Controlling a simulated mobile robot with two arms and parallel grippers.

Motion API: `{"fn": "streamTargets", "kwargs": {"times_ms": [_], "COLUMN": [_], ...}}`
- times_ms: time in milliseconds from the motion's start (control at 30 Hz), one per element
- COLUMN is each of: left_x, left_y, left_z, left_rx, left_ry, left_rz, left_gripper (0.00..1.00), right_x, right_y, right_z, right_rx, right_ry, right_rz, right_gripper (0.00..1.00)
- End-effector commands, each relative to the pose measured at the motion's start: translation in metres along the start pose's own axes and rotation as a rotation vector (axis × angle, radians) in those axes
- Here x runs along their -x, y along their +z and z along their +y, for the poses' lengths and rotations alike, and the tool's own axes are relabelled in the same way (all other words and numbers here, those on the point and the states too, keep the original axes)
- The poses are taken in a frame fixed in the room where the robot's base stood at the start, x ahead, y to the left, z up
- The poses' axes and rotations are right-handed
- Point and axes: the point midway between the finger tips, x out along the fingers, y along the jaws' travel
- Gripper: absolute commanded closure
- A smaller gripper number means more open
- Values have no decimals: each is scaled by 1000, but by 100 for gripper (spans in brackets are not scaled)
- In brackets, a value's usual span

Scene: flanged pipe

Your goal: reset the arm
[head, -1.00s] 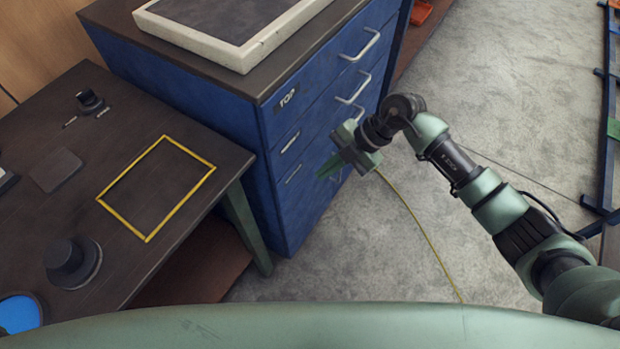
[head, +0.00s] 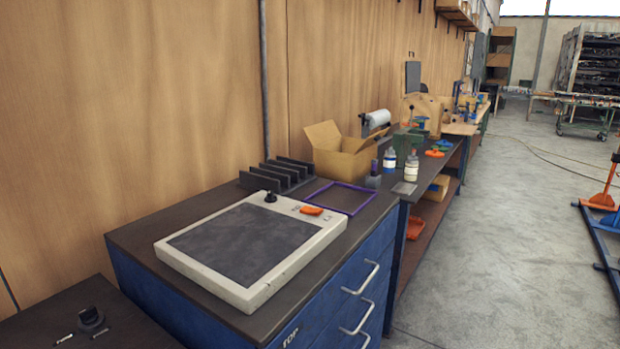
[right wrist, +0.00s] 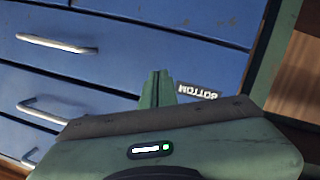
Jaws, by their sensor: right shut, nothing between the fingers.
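My right gripper (right wrist: 158,88) shows in the right wrist view with its green fingers together, shut and empty. It is in front of the blue drawer front (right wrist: 165,45), near the upside-down BOTTOM label (right wrist: 198,91). I cannot tell the gap to the drawers. Neither arm shows in the head view now, and my left gripper is not in view.
The blue drawer cabinet (head: 335,312) carries a white-framed dark pad (head: 250,245), a purple frame (head: 342,198) and a black rack (head: 278,175). An open cardboard box (head: 342,152) and bottles stand behind.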

Motion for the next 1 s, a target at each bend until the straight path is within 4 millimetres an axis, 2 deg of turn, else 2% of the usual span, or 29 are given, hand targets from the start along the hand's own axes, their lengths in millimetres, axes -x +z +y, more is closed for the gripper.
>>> {"fn": "streamTargets", "kwargs": {"times_ms": [33, 133, 200, 300, 433, 500, 600, 700, 833, 900, 1000], "left_x": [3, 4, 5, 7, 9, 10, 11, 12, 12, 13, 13], "left_y": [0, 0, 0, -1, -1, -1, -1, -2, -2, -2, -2], "left_z": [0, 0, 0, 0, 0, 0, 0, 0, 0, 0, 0], "left_rx": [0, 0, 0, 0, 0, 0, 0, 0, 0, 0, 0], "left_ry": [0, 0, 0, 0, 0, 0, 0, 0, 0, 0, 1], "left_rz": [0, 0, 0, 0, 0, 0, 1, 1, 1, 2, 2], "left_gripper": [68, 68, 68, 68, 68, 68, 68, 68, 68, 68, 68], "right_x": [14, 47, 74, 116, 174, 207, 255, 294, 332, 344, 352], "right_y": [37, 102, 142, 192, 240, 258, 276, 282, 281, 279, 278], "right_z": [-10, -34, -58, -99, -164, -202, -259, -310, -357, -374, -385], "right_rx": [-79, -196, -270, -367, -487, -551, -640, -718, -793, -817, -836], "right_ry": [75, 185, 237, 284, 307, 306, 287, 259, 225, 210, 200], "right_rz": [-87, -260, -381, -552, -768, -880, -1034, -1159, -1271, -1308, -1333], "right_gripper": [100, 100, 100, 100, 100, 100, 100, 100, 100, 100, 100]}}
